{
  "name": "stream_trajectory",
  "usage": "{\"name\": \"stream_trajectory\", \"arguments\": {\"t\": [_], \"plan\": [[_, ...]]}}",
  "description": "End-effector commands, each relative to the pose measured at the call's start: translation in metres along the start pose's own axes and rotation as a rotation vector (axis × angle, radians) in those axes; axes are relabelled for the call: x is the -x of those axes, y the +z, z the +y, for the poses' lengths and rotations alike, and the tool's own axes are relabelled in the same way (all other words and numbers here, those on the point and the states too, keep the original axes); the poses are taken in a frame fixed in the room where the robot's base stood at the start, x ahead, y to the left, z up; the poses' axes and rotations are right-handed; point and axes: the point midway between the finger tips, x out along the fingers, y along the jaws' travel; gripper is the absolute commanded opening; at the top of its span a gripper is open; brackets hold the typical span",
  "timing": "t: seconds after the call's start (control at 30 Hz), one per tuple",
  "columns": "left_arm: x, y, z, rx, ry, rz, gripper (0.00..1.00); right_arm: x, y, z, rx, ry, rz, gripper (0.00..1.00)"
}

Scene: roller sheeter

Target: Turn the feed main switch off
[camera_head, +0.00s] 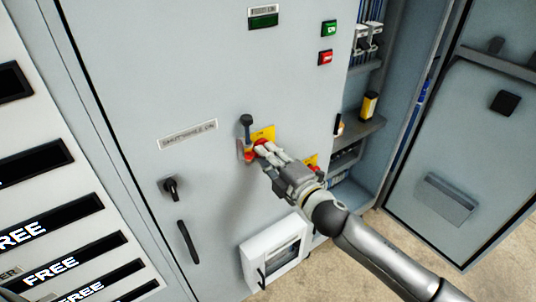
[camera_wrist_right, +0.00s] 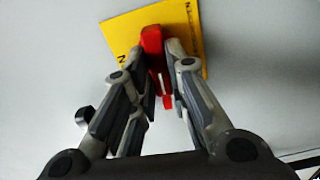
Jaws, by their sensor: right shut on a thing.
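The feed main switch is a red handle on a yellow plate (camera_head: 264,133) on the grey cabinet front. In the right wrist view the red handle (camera_wrist_right: 153,42) stands in front of the yellow plate (camera_wrist_right: 118,32), with its long side roughly up and down in the picture. My right gripper (camera_head: 264,149) is at the handle; in the wrist view its fingers (camera_wrist_right: 160,62) are closed on the handle from both sides. In the head view the gripper hides part of the handle. My left gripper is not in view.
A black-knobbed lever (camera_head: 247,122) stands just left of the switch. Another yellow plate (camera_head: 311,160) is partly behind my right gripper. Green (camera_head: 329,28) and red (camera_head: 325,58) buttons are above. A white box (camera_head: 273,254) juts out below. An open compartment is to the right.

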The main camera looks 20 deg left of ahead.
Motion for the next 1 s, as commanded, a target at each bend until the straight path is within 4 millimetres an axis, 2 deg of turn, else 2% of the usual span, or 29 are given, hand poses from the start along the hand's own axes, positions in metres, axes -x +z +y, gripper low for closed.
{"name": "stream_trajectory", "arguments": {"t": [0.3,0.77,0.8,0.93,1.0], "plan": [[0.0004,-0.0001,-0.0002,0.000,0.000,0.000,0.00,0.0002,0.0004,-0.0014,0.086,-0.002,-0.001,0.00],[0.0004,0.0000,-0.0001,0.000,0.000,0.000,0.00,0.0003,0.0005,-0.0019,0.100,-0.002,-0.001,0.00],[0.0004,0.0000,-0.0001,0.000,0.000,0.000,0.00,0.0003,0.0005,-0.0019,0.100,-0.002,-0.001,0.20],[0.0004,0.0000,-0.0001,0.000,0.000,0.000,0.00,0.0003,0.0004,-0.0017,0.097,-0.002,-0.001,0.37],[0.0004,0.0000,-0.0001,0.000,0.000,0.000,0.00,0.0002,0.0003,-0.0015,0.097,-0.001,-0.001,0.37]]}}
